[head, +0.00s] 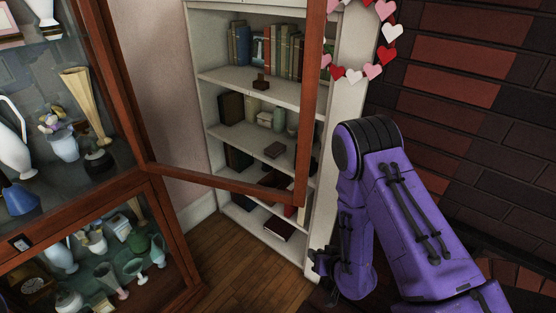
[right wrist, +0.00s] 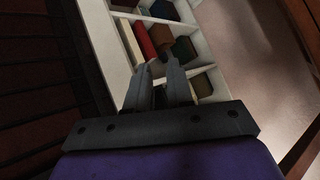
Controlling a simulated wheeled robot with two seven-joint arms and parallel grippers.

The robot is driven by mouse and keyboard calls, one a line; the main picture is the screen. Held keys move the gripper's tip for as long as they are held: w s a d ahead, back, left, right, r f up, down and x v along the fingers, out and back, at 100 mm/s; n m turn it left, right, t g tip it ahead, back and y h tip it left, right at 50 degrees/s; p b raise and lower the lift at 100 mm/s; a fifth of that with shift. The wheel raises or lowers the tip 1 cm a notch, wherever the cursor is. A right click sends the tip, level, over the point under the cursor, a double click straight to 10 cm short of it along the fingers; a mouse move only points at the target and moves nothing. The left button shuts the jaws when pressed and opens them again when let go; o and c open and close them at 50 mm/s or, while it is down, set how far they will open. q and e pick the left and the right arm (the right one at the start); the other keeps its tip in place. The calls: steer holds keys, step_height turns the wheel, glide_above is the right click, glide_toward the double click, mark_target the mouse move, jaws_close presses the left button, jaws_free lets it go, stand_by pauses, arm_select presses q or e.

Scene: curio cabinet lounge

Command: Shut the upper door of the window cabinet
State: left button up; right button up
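The window cabinet (head: 158,238) stands at the left of the head view, with a reddish-brown wooden frame. Its upper door (head: 230,188) is swung wide open, reaching right across the view of a bookcase; its top is out of frame. The lower part of the cabinet has a wooden front frame and appears shut. My right gripper (head: 323,266) is low, to the right of and below the door's free lower corner, apart from it in the picture. In the right wrist view its fingers (right wrist: 160,65) are close together with nothing visible held. My left gripper is out of view.
A white bookcase (head: 335,130) with books stands behind the open door. A heart garland (head: 372,70) hangs at its upper right. A dark brick wall (head: 470,95) is on the right. Vases and ornaments fill the cabinet shelves. Bare wooden floor (head: 235,260) lies below the door.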

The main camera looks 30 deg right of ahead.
mark_target(298, 163)
steer(key=w+d+r+n+t+y, duration=0.2)
steer(key=w+r+n+y, duration=0.15)
steer(key=r, duration=0.45)
steer(key=w+d+r+n+t+y+b, duration=0.15)
steer(key=w+r, duration=0.25)
steer(key=r, duration=0.4)
steer(key=w+d+r+n+t+y, duration=0.2)
steer(key=w+r+n+t+y, duration=0.15)
steer(key=r, duration=0.35)
steer(key=s+r+n+g+y, duration=0.6)
steer(key=n+g+y, duration=0.1)
steer(key=n+y, duration=0.1)
steer(key=shift+h, duration=0.25)
steer(key=p+x, duration=0.3)
steer(key=x, duration=0.7)
steer(key=shift+f, duration=0.15)
steer(key=shift+s, duration=0.1)
jaws_close()
